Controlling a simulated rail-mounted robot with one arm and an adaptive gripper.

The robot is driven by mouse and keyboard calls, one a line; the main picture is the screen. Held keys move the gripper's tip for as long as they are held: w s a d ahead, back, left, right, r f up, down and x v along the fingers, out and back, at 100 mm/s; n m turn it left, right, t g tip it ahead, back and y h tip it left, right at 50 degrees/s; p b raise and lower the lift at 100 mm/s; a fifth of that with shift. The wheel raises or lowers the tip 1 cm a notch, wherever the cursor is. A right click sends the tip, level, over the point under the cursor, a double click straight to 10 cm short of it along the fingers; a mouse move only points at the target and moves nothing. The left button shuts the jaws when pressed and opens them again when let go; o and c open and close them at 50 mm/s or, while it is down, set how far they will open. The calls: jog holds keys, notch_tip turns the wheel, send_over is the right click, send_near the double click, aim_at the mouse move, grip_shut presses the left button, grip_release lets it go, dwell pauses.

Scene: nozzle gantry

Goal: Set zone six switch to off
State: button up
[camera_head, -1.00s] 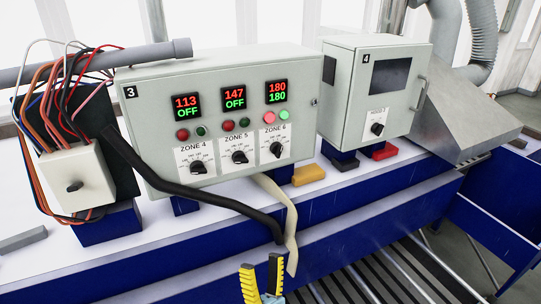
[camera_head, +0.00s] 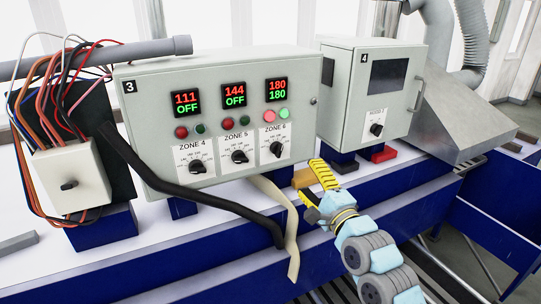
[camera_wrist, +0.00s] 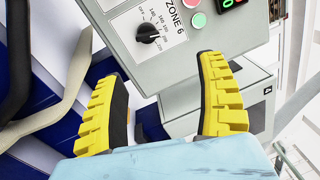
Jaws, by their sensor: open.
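The zone six switch is a black rotary knob (camera_head: 277,148) on a white dial plate labelled ZONE 6, rightmost of three on grey panel 3 (camera_head: 225,68). Its display (camera_head: 277,90) reads 180 over 180, and the red and green lamps below it look lit. In the wrist view the knob (camera_wrist: 147,33) sits ahead of my fingers, with OFF on its scale; its exact setting is hard to read. My gripper (camera_head: 313,182) is open and empty, below and right of the knob, apart from the panel. Its yellow-padded fingers (camera_wrist: 160,75) spread wide in the wrist view.
Zone 4 (camera_head: 197,167) and zone 5 (camera_head: 239,157) knobs sit to the left; their displays show OFF. A black cable (camera_head: 190,193) and a beige strap (camera_head: 292,235) hang below panel 3. Cabinet 4 (camera_head: 350,110) stands to the right.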

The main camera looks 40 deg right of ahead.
aim_at(281, 151)
jog(key=shift+m+g+y, duration=0.3)
jog(key=shift+g+y, duration=0.1)
jog(key=shift+g, duration=0.2)
jog(key=p+x, duration=0.2)
jog(key=x, duration=1.3)
jog(key=shift+a+r+p, duration=0.1)
jog(key=shift+p, duration=0.3)
jog(key=shift+w+f, duration=0.2)
jog(key=shift+w, duration=0.25)
jog(key=c, duration=1.2)
